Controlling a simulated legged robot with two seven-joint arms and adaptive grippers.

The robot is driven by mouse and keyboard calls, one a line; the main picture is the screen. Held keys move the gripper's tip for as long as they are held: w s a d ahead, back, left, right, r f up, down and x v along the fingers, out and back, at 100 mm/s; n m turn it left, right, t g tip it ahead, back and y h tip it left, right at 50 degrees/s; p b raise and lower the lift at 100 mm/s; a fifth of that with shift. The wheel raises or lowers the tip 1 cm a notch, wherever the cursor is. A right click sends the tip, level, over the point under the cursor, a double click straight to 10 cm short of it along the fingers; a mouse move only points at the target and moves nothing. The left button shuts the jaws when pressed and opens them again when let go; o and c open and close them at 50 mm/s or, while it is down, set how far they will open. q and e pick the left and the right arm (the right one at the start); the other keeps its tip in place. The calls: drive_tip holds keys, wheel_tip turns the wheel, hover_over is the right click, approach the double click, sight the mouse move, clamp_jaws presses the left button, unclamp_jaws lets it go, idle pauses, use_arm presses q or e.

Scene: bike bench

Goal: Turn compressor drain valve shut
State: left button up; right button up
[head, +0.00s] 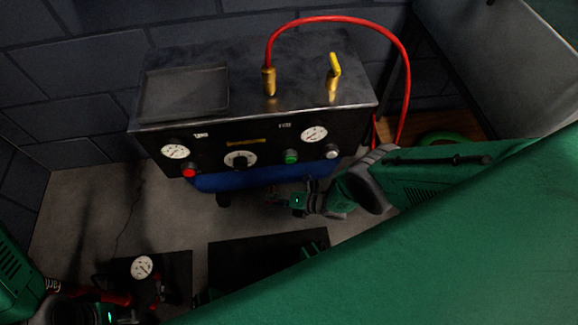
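The compressor (250,120) is a dark metal box with a blue tank (260,178) under its front panel. A brass valve with a yellow lever (335,65) stands on its top right; the lever points up and tilts slightly. My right gripper (272,198) reaches in from the right, just below the blue tank. Small dark parts sit at its fingertips; I cannot tell whether they are a drain valve or whether the fingers touch it. My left gripper (105,315) is at the bottom left edge, partly cut off, and its fingers do not show clearly.
The panel carries gauges, a black knob (240,160), a red button (189,171) and a green button (291,157). A red hose (345,20) arches from a brass fitting (269,80) to the right. A gauge (142,267) stands near my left arm. Grey floor (80,215) is clear at left.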

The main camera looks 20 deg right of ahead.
drive_tip(key=v, duration=1.1)
drive_tip(key=shift+d+r, duration=0.15)
drive_tip(key=shift+r, duration=0.2)
drive_tip(key=shift+s, duration=0.15)
